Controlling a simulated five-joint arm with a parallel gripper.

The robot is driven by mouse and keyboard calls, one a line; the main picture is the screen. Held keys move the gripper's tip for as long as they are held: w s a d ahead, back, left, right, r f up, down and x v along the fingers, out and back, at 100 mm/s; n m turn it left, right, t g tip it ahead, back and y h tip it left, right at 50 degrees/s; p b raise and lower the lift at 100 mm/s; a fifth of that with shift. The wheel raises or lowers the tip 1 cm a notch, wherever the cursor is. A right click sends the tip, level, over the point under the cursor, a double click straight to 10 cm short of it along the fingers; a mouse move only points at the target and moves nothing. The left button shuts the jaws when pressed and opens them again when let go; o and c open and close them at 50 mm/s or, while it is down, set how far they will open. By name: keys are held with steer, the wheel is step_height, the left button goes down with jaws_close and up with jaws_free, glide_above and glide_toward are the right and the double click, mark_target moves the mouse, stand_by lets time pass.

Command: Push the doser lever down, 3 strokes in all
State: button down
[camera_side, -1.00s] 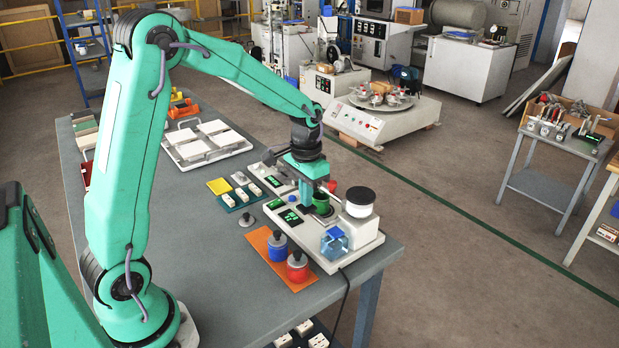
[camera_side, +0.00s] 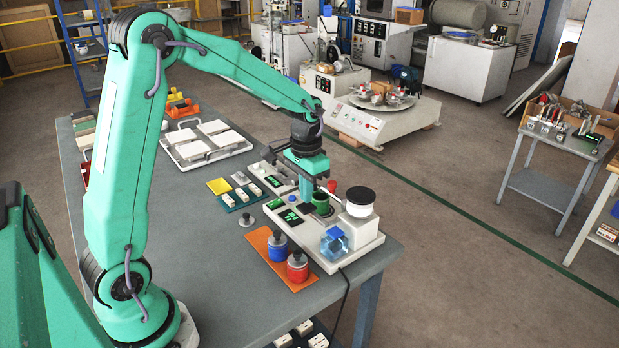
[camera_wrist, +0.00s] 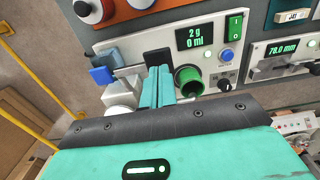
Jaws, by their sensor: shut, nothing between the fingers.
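A white doser station (camera_side: 352,253) stands at the table's right end, with a black-lidded white container (camera_side: 360,201) on it. A small red knob (camera_side: 332,186) beside the container looks like the end of the doser lever; how far it is pressed is hard to tell. My gripper (camera_side: 306,201) points down just left of the knob, apart from it. In the wrist view, my shut, empty gripper fingers (camera_wrist: 157,88) are beside a green cup (camera_wrist: 188,80) and in front of a black pad (camera_wrist: 157,57). The display (camera_wrist: 195,36) reads 2 g and 0 ml. The lever is not clear in that view.
Blue (camera_side: 277,247) and red (camera_side: 297,266) jars stand on an orange mat (camera_side: 262,242). Another instrument (camera_side: 278,178) is behind my gripper. The table's middle is mostly clear.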

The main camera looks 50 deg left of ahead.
mark_target(306, 206)
steer(key=shift+f, duration=0.25)
steer(key=shift+f, duration=1.5)
steer(key=shift+r, duration=1.75)
steer(key=shift+r, duration=2.5)
steer(key=shift+r, duration=0.1)
